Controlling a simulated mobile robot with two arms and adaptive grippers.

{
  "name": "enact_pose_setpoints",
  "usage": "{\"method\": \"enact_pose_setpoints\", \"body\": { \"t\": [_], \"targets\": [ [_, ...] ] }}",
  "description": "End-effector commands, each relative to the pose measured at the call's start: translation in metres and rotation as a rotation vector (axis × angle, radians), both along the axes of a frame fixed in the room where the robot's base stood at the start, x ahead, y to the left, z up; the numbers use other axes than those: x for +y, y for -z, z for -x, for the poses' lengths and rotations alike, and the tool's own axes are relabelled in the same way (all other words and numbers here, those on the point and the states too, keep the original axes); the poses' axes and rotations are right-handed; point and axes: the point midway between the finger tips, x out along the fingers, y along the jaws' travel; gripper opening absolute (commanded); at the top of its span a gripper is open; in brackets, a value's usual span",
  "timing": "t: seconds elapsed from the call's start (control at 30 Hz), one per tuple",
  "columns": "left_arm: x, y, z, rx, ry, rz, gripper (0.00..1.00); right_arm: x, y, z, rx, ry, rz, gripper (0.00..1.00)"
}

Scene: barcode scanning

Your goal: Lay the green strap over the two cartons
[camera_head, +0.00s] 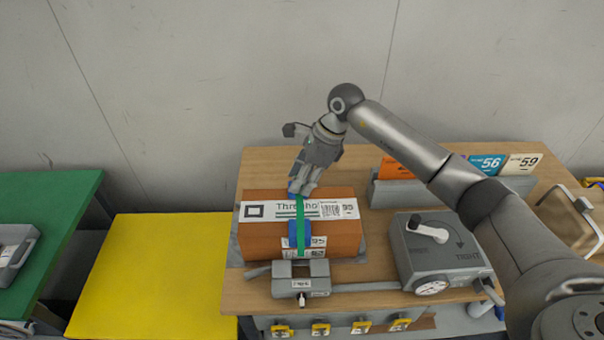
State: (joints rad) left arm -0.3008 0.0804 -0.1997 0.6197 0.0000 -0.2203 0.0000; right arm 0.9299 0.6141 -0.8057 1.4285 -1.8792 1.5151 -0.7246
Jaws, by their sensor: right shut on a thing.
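The cartons (259,232) stand on the wooden table as an orange-brown block with white printed labels on top and front. Where one carton ends and the other begins is hard to tell. The green strap (302,233) runs over the top and down the front of the block, beside a blue piece (293,233). My right gripper (302,190) points down at the back edge of the cartons, shut on the strap's upper end; its fingertips are small and partly hidden. My left gripper is out of view.
A grey clamp (301,285) sits in front of the cartons. A grey tensioning box (440,255) with a crank and a dial stands to the right. Numbered cards (486,164) stand in a rack behind. A yellow surface (150,275) at left is clear.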

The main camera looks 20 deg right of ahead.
Motion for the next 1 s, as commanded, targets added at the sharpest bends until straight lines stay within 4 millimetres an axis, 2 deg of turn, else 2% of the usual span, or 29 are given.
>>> {"method": "enact_pose_setpoints", "body": {
  "t": [0.03, 0.7, 1.0],
  "targets": [
    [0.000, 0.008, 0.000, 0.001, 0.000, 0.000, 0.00, 0.000, 0.008, 0.000, -0.001, 0.000, 0.000, 0.04],
    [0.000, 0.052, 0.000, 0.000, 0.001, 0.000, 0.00, -0.001, 0.054, 0.000, -0.001, 0.002, 0.000, 0.04],
    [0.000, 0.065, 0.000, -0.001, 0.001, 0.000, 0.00, 0.000, 0.066, 0.000, -0.001, 0.001, -0.001, 0.04]
  ]
}}
